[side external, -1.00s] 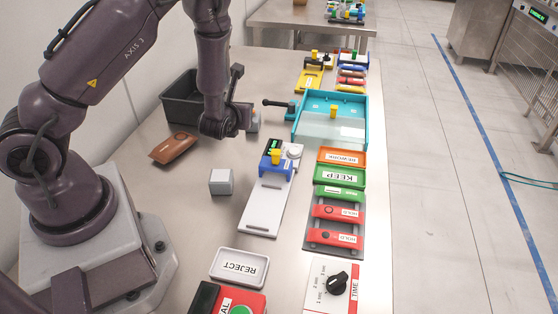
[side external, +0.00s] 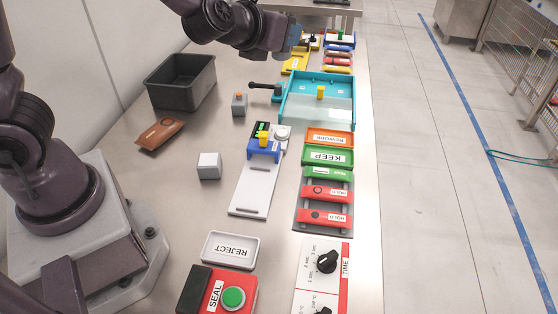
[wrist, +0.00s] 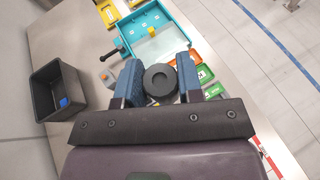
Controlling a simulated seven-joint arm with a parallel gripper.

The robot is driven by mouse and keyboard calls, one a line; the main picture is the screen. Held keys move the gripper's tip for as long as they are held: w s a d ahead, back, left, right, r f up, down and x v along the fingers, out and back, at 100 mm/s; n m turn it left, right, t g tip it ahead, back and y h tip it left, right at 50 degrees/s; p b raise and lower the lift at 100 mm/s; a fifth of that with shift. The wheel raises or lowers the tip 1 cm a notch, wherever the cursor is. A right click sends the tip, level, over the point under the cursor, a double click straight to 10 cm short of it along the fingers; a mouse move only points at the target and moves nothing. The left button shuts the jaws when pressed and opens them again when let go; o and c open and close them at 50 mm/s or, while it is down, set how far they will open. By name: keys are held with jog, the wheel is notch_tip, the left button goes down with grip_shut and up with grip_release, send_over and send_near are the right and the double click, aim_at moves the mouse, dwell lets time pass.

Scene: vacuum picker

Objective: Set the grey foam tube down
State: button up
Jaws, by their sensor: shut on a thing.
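I cannot make out the tube in that view. The tube's lower part is hidden in the wrist view.
A teal tray (side external: 285,108) with a black handle and a dark grey bin (side external: 180,102) stand on the table (side external: 120,185). A small grey block with an orange top (side external: 239,108) stands between them. Labelled trays, including KEEP (side external: 325,157), line the right edge. A pale cube (side external: 209,166) stands mid-table.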

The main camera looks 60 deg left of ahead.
jog(key=s+a+f+n+g+y, duration=0.6)
jog(key=s+f+n+g+y, duration=0.3)
jog(key=f+n+g, duration=0.15)
jog(key=s+d+f+n+g+h, duration=0.5)
jog(key=s+f+n+g+h, duration=0.15)
jog(key=s+n+g, duration=0.65)
jog(key=w+d+f+n+t+h, duration=0.2)
jog(key=d+n+t+h, duration=0.3)
jog(key=d+n+h, duration=1.5)
jog(key=w+a+f+n+t, duration=0.2)
jog(key=w+n+t, duration=0.6)
jog(key=n+t, duration=0.15)
jog(key=shift+s+d+f, duration=0.1)
jog(key=shift+d+f, duration=0.05)
jog(key=shift+f, duration=3.5)
